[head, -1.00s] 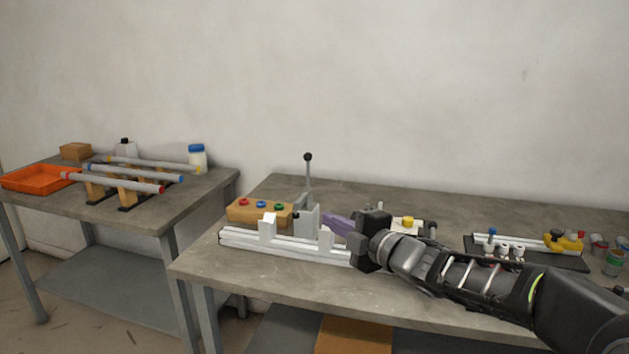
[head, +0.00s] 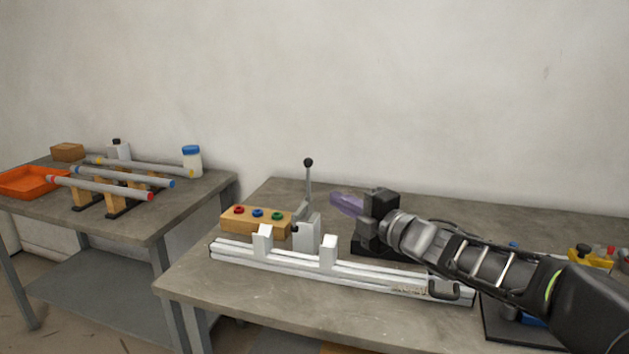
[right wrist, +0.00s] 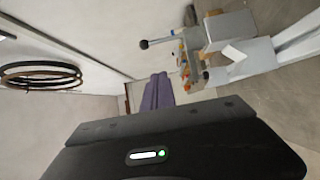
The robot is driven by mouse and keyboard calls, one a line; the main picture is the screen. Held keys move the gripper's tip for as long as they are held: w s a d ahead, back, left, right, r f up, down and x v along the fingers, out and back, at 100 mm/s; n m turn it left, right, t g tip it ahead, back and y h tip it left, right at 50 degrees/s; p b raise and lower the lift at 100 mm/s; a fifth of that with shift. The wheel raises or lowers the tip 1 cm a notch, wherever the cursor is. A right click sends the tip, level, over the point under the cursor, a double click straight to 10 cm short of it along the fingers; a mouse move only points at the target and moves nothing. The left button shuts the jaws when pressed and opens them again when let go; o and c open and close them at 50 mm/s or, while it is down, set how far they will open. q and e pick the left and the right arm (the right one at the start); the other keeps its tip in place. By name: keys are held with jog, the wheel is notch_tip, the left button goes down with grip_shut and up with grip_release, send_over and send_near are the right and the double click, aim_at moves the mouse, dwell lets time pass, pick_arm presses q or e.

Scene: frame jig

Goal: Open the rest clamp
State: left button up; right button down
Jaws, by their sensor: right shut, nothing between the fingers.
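The clamp (head: 306,232) is a grey block behind the white rail jig (head: 290,268). Its thin lever (head: 308,190) stands upright with a black ball knob (head: 308,162) on top. In the right wrist view the knob (right wrist: 145,44) and the clamp block (right wrist: 228,28) show sideways. My right gripper (head: 334,198), with purple fingers, is shut and empty. It is raised to the right of the lever, apart from it, with fingers pointing left. The fingers also show in the right wrist view (right wrist: 158,80). My left gripper is not in view.
Two white V-blocks (head: 263,238) stand on the rail, which has a black handle (head: 445,292) at its right end. A wooden block with coloured buttons (head: 240,224) sits left of the clamp. A side table (head: 150,225) holds tubes on stands and an orange tray (head: 30,182).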

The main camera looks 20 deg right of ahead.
send_near(308, 178)
jog(key=w+a, duration=0.2)
jog(key=a, duration=0.3)
pick_arm(q)
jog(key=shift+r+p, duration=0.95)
jog(key=shift+p, duration=0.05)
pick_arm(e)
jog(key=w, duration=0.1)
jog(key=w+d, duration=0.1)
jog(key=w, duration=0.1)
jog(key=shift+w+d+r, duration=0.25)
jog(key=shift+w+r, duration=0.1)
jog(key=shift+r, duration=0.05)
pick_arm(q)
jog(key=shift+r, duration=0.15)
pick_arm(e)
jog(key=shift+r, duration=0.1)
